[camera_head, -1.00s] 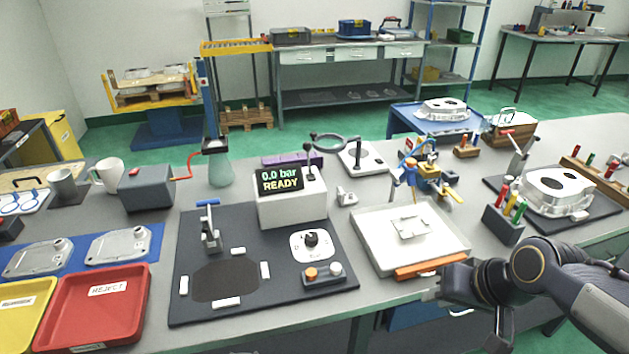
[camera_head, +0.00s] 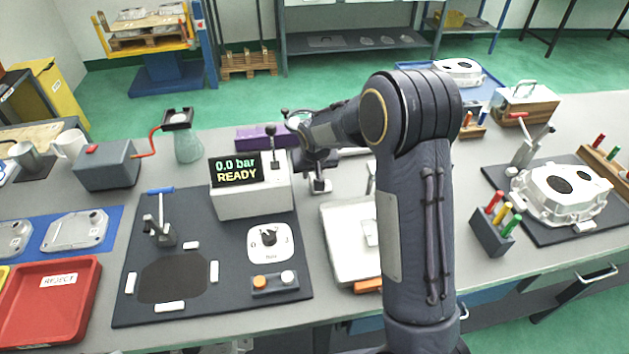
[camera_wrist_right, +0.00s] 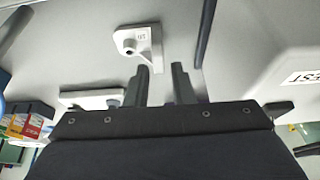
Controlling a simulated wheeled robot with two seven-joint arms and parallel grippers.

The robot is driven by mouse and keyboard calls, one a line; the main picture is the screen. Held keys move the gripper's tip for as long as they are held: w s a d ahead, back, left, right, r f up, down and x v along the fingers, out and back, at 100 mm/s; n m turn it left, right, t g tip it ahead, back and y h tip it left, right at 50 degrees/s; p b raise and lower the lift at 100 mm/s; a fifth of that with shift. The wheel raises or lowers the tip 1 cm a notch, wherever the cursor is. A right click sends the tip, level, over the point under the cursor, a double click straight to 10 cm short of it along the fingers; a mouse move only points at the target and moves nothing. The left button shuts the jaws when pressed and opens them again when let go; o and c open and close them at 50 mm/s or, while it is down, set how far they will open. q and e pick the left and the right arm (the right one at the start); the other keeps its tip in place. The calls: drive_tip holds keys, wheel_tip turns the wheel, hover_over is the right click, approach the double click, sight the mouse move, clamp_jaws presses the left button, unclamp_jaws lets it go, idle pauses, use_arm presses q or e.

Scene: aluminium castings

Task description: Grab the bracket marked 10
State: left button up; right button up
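A small pale bracket (camera_wrist_right: 150,46) with a round boss and a short label stands on the bench just beyond my right fingertips in the right wrist view. The label is too small to read surely. In the head view a small pale bracket (camera_head: 320,186) shows just below my right gripper (camera_head: 313,163). In the right wrist view my right gripper (camera_wrist_right: 161,72) has its two fingers apart, with nothing between them. A second pale bracket (camera_wrist_right: 88,98) lies to the left of the fingers, partly hidden by the gripper body. My left gripper is not in view.
The grey box with the READY display (camera_head: 250,197) stands left of my right gripper. My right arm covers much of the white tray (camera_head: 338,245). A purple case (camera_head: 252,138) lies behind the box. A pen block (camera_head: 492,232) stands right of my arm.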

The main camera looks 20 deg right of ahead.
sight(312, 177)
drive_tip(key=p+x, duration=0.1)
drive_tip(key=x, duration=0.3)
drive_tip(key=shift+f, duration=0.15)
drive_tip(key=shift+s, duration=0.1)
drive_tip(key=shift+c, duration=0.4)
clamp_jaws()
